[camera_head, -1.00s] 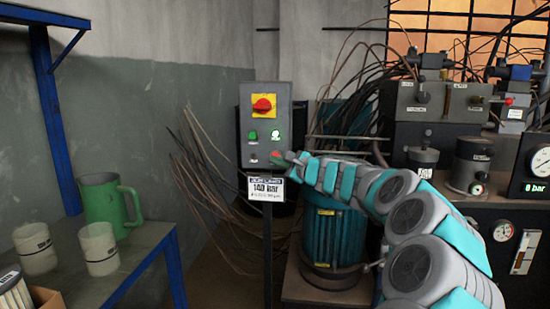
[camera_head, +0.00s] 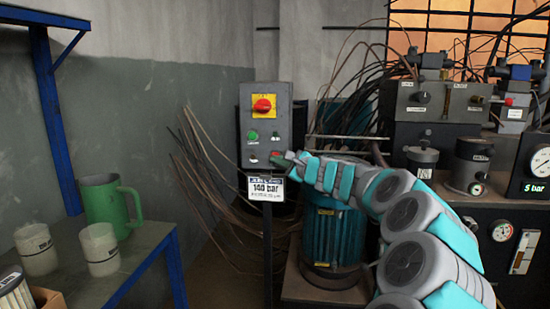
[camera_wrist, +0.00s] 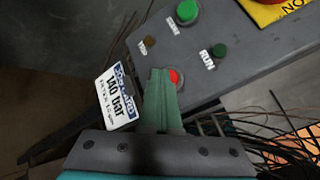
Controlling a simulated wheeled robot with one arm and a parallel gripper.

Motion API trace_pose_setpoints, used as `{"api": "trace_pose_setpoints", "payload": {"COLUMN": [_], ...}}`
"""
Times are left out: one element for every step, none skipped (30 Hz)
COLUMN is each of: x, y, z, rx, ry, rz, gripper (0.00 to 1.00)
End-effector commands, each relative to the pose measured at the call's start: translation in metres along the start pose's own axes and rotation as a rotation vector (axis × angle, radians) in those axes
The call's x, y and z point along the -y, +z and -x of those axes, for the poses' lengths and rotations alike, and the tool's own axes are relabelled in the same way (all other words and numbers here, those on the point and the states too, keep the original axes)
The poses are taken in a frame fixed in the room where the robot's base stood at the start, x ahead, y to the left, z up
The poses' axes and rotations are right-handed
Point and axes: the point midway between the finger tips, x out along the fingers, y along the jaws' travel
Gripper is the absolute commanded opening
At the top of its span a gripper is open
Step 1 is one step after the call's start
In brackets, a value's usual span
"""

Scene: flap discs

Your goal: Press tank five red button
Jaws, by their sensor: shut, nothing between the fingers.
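A grey control box (camera_head: 284,117) on a post carries a green button (camera_head: 252,135), a lamp (camera_head: 276,135) and a large red knob (camera_head: 263,105) on a yellow plate. In the wrist view, a small red button (camera_wrist: 177,77) shows on the box face right beside my fingertips, partly hidden by them. My gripper (camera_wrist: 160,74) is shut and empty, its tips at the lower part of the box. The wrist view shows the green button (camera_wrist: 187,11) and the dark green run lamp (camera_wrist: 219,50).
A white "140 bar" sign (camera_head: 266,188) hangs below the box. A teal motor (camera_head: 333,240) stands behind my arm, with loose cables around it. A display on the right (camera_head: 533,188) reads about 5 bar. A shelf with a green jug (camera_head: 100,205) stands left.

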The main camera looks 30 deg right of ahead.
Motion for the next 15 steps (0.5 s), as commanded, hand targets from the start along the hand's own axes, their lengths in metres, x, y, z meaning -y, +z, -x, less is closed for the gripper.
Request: {"api": "trace_pose_setpoints", "payload": {"x": [0.0003,0.0001,0.0001,0.0002,0.0003,0.0003,0.0003,0.0004,0.0003,0.0002,-0.0001,-0.0004,-0.0007,-0.0011,-0.0017], "y": [-0.0007,-0.0006,-0.0007,-0.0007,-0.0006,-0.0006,-0.0007,-0.0007,-0.0006,-0.0005,-0.0003,0.0002,0.0006,0.0013,0.0023], "z": [-0.0004,-0.0003,-0.0003,-0.0002,-0.0002,-0.0002,-0.0002,-0.0001,0.0001,0.0003,0.0007,0.0015,0.0023,0.0033,0.0048], "rx": [-0.001,-0.001,-0.001,-0.001,-0.001,-0.001,-0.001,-0.001,-0.001,-0.001,-0.001,-0.001,-0.001,-0.001,-0.001], "ry": [0.000,0.000,0.000,0.000,-0.001,-0.001,-0.001,-0.001,-0.001,-0.001,-0.001,-0.002,-0.002,-0.002,-0.003], "rz": [0.000,0.000,0.000,0.000,0.000,0.000,0.000,0.000,0.000,0.000,0.000,0.000,0.000,0.000,0.001], "gripper": [0.00,0.00,0.00,0.00,0.00,0.00,0.00,0.00,0.00,0.00,0.00,0.00,0.00,0.00,0.00]}}
